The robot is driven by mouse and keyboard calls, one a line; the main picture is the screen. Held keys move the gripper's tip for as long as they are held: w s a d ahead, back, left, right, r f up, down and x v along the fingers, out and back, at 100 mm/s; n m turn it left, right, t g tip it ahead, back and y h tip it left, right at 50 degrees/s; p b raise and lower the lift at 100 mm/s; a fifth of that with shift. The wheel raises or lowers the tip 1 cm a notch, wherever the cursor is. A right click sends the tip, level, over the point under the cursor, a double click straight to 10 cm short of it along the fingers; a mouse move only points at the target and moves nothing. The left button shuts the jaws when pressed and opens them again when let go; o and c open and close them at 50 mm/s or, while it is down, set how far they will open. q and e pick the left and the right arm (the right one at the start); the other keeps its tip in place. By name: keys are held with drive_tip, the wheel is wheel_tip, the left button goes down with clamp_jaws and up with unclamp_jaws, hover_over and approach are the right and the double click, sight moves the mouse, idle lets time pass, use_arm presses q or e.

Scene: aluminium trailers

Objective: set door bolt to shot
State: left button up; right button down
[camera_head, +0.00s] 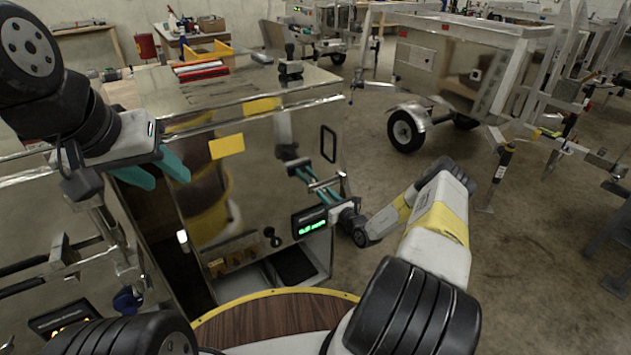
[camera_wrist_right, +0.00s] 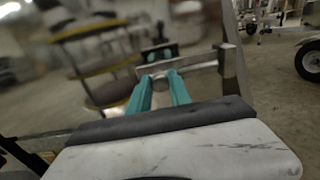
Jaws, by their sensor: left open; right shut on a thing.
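The door bolt (camera_head: 326,183) is a short light metal bar near the right edge of a shiny aluminium door (camera_head: 262,175). In the right wrist view the bolt (camera_wrist_right: 203,65) runs sideways to a metal bracket (camera_wrist_right: 233,70). My right gripper (camera_head: 303,172) is at the bolt, its teal fingers closed; in its wrist view the fingers (camera_wrist_right: 159,92) are shut on the round bolt knob (camera_wrist_right: 160,79). The bolt's far end is too small to judge.
A black rectangular handle (camera_head: 328,144) is above the bolt.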

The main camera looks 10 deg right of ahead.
drive_tip(key=shift+w+d, duration=0.25)
drive_tip(key=shift+d, duration=0.4)
drive_tip(key=shift+w+d, duration=0.2)
drive_tip(key=shift+d, duration=0.4)
drive_tip(key=shift+w+d, duration=0.25)
drive_tip(key=shift+d, duration=0.4)
drive_tip(key=c, duration=1.2)
unclamp_jaws()
approach(329, 185)
drive_tip(key=shift+v, duration=0.95)
